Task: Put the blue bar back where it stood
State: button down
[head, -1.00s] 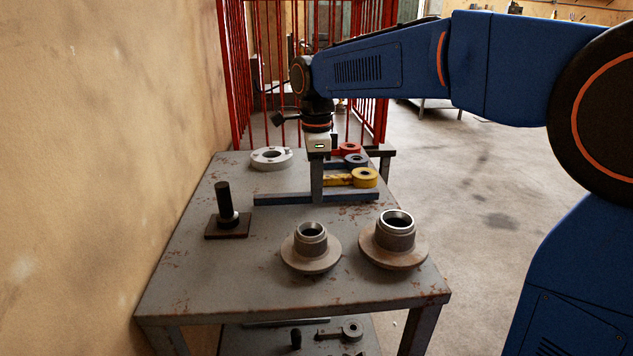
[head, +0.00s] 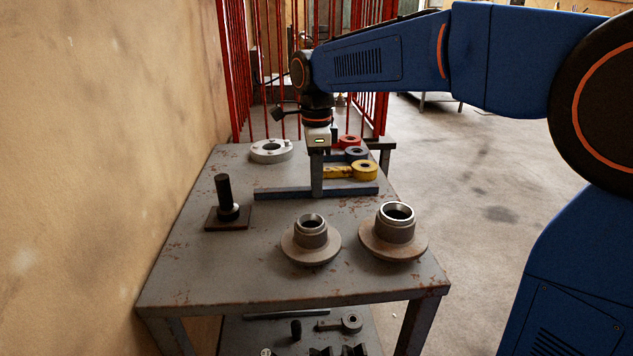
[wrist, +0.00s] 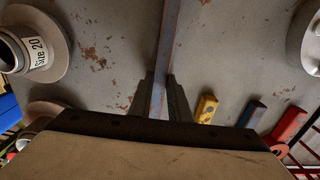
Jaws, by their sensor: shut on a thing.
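The blue bar (head: 280,194) is long, dull blue-grey and lies level across the table in the head view. My gripper (head: 317,188) points down and is shut on it around the middle. In the wrist view the bar (wrist: 170,30) runs away from between the fingers (wrist: 160,108). I cannot tell whether the bar touches the table top or hangs just above it.
On the table (head: 180,280) stand two flanged hubs (head: 311,238) (head: 394,235), a black post on a plate (head: 224,198) and a pale ring (head: 271,150). Yellow (head: 365,171), blue (head: 356,153) and red (head: 349,141) ring-ended levers lie behind the bar. Red bars (head: 236,80) stand beyond.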

jog(key=shift+f, duration=0.1)
dwell(0.3)
jog(key=c, duration=1.6)
grip_release()
jog(key=shift+o, duration=0.2)
notch_tip(320, 180, up, 17)
jog(key=shift+r, duration=0.2)
jog(key=shift+s, duration=0.15)
